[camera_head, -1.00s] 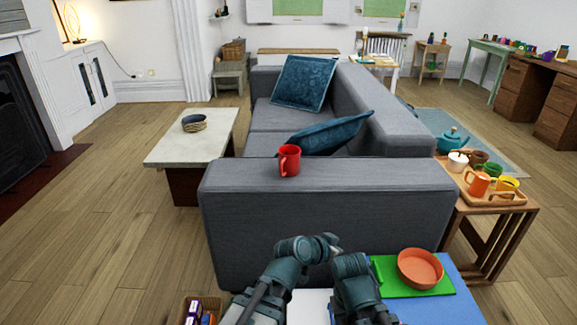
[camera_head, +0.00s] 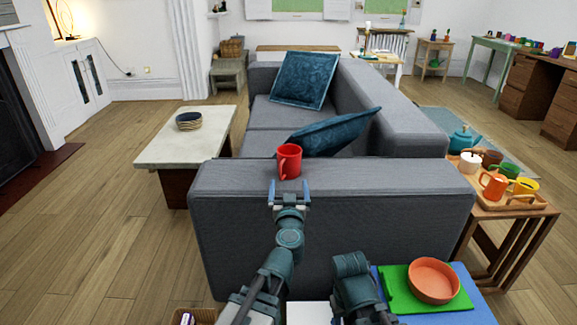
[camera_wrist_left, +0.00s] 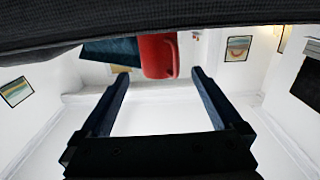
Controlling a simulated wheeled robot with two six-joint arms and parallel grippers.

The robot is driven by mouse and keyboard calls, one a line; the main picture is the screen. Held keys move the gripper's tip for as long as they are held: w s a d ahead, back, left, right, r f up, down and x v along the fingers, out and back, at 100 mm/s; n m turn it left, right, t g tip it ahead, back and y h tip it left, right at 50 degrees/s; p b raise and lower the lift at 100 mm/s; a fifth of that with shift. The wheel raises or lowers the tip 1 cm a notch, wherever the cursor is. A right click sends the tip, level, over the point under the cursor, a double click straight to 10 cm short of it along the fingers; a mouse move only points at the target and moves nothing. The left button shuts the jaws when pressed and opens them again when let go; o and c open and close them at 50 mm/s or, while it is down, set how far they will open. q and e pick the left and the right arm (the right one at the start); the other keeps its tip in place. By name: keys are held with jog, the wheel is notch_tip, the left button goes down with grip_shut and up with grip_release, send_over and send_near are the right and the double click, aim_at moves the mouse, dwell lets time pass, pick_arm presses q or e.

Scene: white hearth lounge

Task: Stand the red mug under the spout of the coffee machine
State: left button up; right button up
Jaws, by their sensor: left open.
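No coffee machine can be made out.
The grey sofa (camera_head: 330,225) fills the middle, with blue cushions (camera_head: 335,130) behind the mug. A side table at right holds a wooden tray (camera_head: 490,200) with several mugs and a teal teapot (camera_head: 464,140). An orange bowl (camera_head: 433,281) sits low at front right.

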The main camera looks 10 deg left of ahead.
aim_at(289, 167)
pick_arm(q)
jog(key=w, duration=0.2)
jog(key=w+a, duration=0.1)
jog(key=w, duration=0.5)
jog(key=shift+a, duration=0.3)
jog(key=shift+w+r, duration=0.2)
jog(key=shift+w, duration=0.3)
jog(key=w, duration=0.4)
jog(key=shift+w+a+r+p, duration=0.1)
jog(key=shift+a+r+p, duration=0.1)
jog(key=shift+a+p, duration=0.2)
jog(key=c, duration=1.5)
jog(key=shift+r, duration=0.15)
jog(key=shift+r+p, duration=0.6)
jog(key=shift+p, duration=0.15)
jog(key=shift+s+a+r+p, duration=0.1)
jog(key=shift+a+r+p, duration=0.1)
jog(key=shift+r+p, duration=0.45)
jog(key=shift+s+a+r+p, duration=0.1)
jog(key=shift+a+r+p, duration=0.05)
jog(key=shift+r+p, duration=0.45)
jog(key=s+a+r+p, duration=0.1)
jog(key=s+a, duration=0.3)
jog(key=a, duration=1)
jog(key=shift+a, duration=0.4)
